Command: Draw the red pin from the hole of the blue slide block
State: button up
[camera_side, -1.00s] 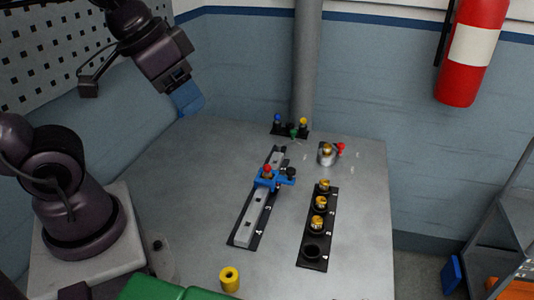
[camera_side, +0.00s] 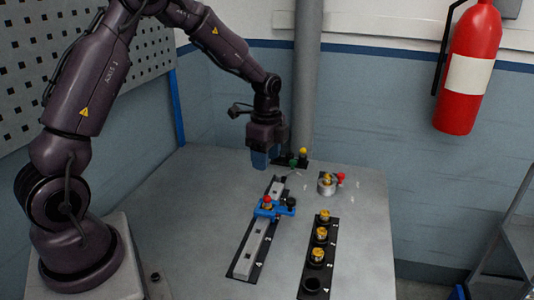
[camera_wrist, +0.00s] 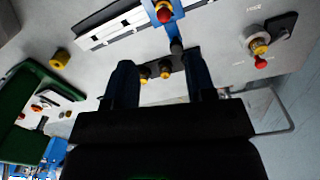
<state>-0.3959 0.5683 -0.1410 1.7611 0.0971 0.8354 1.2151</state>
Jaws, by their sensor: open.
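The blue slide block (camera_side: 266,212) sits across the grey rail (camera_side: 252,248) on the table. The red pin (camera_side: 267,202) stands upright in the block, its red head showing on top. A black knob (camera_side: 290,202) is at the block's right side. My gripper (camera_side: 262,165) is above the far end of the rail, apart from the pin. In the wrist view my gripper (camera_wrist: 160,80) has its two fingers spread, with nothing held between them. There the red pin (camera_wrist: 164,14) and the blue block (camera_wrist: 174,28) show at the top edge, beyond the fingertips.
A black strip (camera_side: 316,255) with several brass-topped pulleys lies right of the rail. A metal cylinder with a red knob (camera_side: 340,177) stands behind it. A small rack with coloured knobs (camera_side: 303,152) is at the back near the grey post (camera_side: 306,80). The table's right side is clear.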

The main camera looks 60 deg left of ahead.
aim_at(267, 196)
jog(key=f+m, duration=0.1)
jog(key=f, duration=0.5)
jog(key=f+m, duration=0.1)
jog(key=f, duration=0.5)
jog(key=shift+w+f, duration=0.2)
jog(key=shift+f, duration=0.1)
grip_shut()
